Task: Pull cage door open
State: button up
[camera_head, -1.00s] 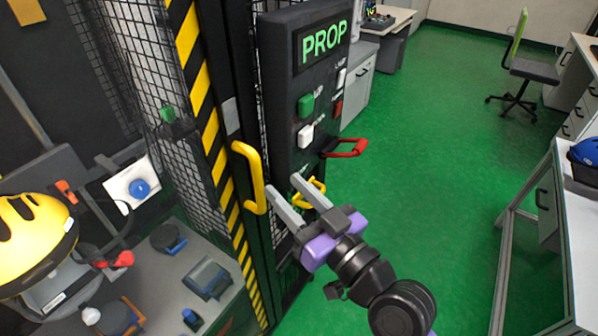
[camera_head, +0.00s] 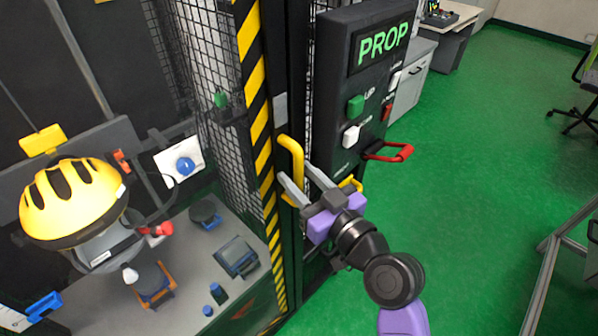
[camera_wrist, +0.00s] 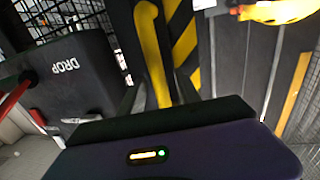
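The cage door's yellow handle (camera_head: 297,155) stands upright beside the black-and-yellow striped edge (camera_head: 255,85). The cage side with black wire mesh (camera_head: 215,60) looks closed, though I cannot tell which panel swings. My gripper (camera_head: 296,172) is at the handle's lower part with its two grey fingers apart. In the wrist view the yellow handle (camera_wrist: 152,50) runs down between the open fingers (camera_wrist: 157,98). I cannot tell whether either finger touches it.
A dark control box marked PROP (camera_head: 375,50) stands right of the handle, with a red handle (camera_head: 392,152) sticking out. Inside the cage are a yellow helmet (camera_head: 75,200) on a stand and small dark devices (camera_head: 237,257).

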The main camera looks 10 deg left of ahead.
jog(key=shift+w+a, duration=0.1)
jog(key=shift+a, duration=0.05)
jog(key=shift+c, duration=0.4)
grip_shut()
dwell(1.0)
